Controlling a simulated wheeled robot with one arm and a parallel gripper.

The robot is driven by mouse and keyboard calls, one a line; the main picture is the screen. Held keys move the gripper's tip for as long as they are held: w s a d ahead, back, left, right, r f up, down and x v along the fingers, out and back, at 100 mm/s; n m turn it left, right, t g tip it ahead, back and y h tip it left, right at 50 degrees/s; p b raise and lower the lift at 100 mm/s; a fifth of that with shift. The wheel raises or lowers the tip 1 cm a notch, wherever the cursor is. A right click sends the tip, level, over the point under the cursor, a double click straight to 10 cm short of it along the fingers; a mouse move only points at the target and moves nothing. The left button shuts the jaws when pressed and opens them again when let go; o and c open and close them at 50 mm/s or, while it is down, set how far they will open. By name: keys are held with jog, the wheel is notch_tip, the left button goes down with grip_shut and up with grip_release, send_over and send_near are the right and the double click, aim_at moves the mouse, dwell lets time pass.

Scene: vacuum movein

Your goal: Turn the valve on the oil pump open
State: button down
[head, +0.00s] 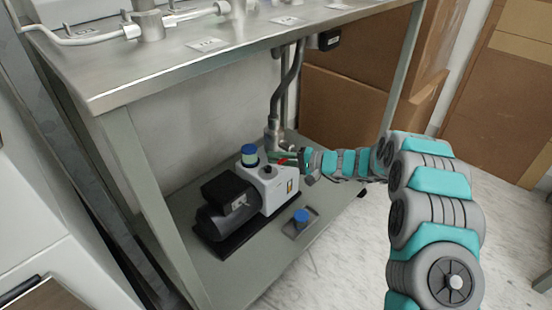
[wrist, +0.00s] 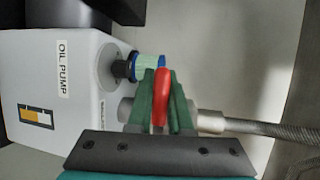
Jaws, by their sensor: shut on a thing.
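The oil pump (head: 272,188) sits on the lower shelf of the metal table, a white body with a black motor. In the wrist view its white box (wrist: 60,75) carries an "OIL PUMP" label and a sight gauge. The red valve handle (wrist: 161,97) is between the green fingers of my gripper (wrist: 160,90), which are shut on it. A small bit of red (head: 284,161) shows in the head view at my gripper (head: 285,157). The valve body is partly hidden behind the fingers.
A blue-capped container (head: 249,154) stands on the pump. Another blue cap (head: 301,217) is on the shelf in front. A hose (head: 287,85) rises behind the valve to the tabletop (head: 190,55). Cardboard boxes (head: 345,105) stand behind. A table leg (head: 148,190) is at left.

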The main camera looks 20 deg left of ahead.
jog(key=f+n+b, duration=0.1)
jog(key=b, duration=0.4)
jog(key=shift+w+f+h, duration=0.1)
jog(key=shift+f+h, duration=0.25)
jog(key=shift+h, duration=0.05)
jog(key=n+b, duration=0.1)
jog(key=b, duration=0.1)
jog(key=shift+t+b, duration=0.3)
jog(key=shift+t, duration=0.1)
jog(key=c, duration=0.8)
grip_release()
jog(key=shift+c, duration=0.2)
jog(key=shift+d+r, duration=0.1)
